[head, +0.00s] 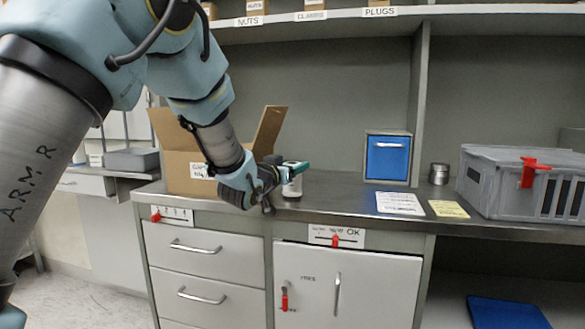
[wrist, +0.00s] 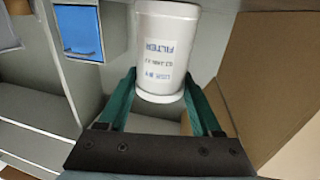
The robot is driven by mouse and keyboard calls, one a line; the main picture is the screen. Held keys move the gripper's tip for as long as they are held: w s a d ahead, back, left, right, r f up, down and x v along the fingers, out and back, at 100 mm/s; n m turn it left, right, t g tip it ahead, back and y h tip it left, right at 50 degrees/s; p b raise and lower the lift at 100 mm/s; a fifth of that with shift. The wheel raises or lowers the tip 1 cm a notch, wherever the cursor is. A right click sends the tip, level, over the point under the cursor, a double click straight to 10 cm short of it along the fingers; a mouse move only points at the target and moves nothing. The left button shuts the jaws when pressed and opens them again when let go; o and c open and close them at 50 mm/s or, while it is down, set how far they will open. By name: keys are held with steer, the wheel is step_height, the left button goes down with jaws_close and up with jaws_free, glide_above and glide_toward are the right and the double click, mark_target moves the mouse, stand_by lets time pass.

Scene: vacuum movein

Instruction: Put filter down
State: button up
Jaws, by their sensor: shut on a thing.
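The filter is a white cylinder with blue printed text, including "FILTER". In the wrist view the filter (wrist: 165,50) sits between the green fingers of my gripper (wrist: 162,95), which is shut on it. In the head view the filter (head: 292,187) shows at the tip of my gripper (head: 288,172), over the steel counter (head: 340,195) near the open cardboard box. I cannot tell whether the filter's base touches the counter. Part of it is hidden by my gripper.
An open cardboard box (head: 185,172) stands left of and behind my gripper. To the right are a blue-fronted bin (head: 388,157), papers (head: 399,203), a small metal can (head: 439,174) and a grey crate (head: 510,185). The counter between my gripper and the papers is clear.

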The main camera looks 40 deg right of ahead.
steer(key=shift+w+d+f, duration=0.1)
steer(key=shift+d+f, duration=0.05)
steer(key=shift+f, duration=0.1)
steer(key=shift+f, duration=0.15)
steer(key=o, duration=1.5)
